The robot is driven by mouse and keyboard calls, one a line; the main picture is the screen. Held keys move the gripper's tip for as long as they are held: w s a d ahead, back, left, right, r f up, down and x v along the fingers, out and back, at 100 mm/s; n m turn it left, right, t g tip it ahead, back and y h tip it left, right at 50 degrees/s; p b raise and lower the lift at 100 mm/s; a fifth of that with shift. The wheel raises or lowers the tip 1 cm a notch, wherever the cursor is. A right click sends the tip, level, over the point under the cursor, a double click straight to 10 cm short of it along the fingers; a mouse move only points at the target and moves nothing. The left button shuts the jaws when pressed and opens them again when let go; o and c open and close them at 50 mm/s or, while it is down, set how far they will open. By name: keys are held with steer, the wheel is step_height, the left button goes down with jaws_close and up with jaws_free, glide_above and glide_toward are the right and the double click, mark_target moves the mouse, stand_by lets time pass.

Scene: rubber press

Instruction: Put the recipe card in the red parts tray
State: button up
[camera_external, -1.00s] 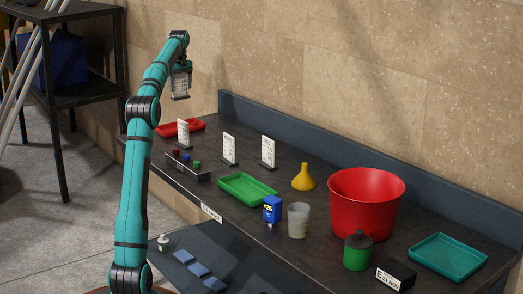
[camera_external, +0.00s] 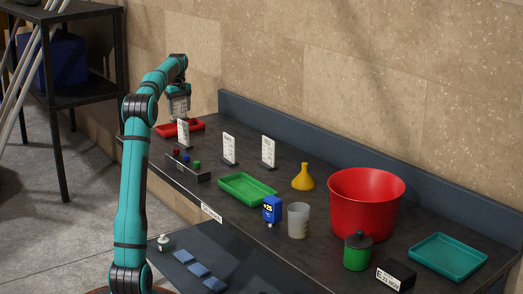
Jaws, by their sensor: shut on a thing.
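My gripper (camera_external: 179,92) points down at the far left end of the bench, shut on a small white printed card, the recipe card (camera_external: 180,107). The card hangs upright above the red parts tray (camera_external: 200,128), a shallow tray at the bench's far left. The card's lower edge lies close to the tray in the picture; I cannot tell whether it touches. A standing white card (camera_external: 184,133) in front hides part of the tray.
Two more standing cards (camera_external: 229,148) (camera_external: 268,152) are to the right. A dark rack (camera_external: 188,171) with coloured knobs stands in front of the red tray. A green tray (camera_external: 247,188), yellow funnel (camera_external: 303,178) and red tub (camera_external: 366,203) stand further right.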

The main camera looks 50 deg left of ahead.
mark_target(180, 116)
steer(key=shift+f, duration=2.25)
steer(key=shift+f, duration=0.15)
steer(key=o, duration=1)
step_height(180, 116, up, 12)
steer(key=shift+r, duration=0.2)
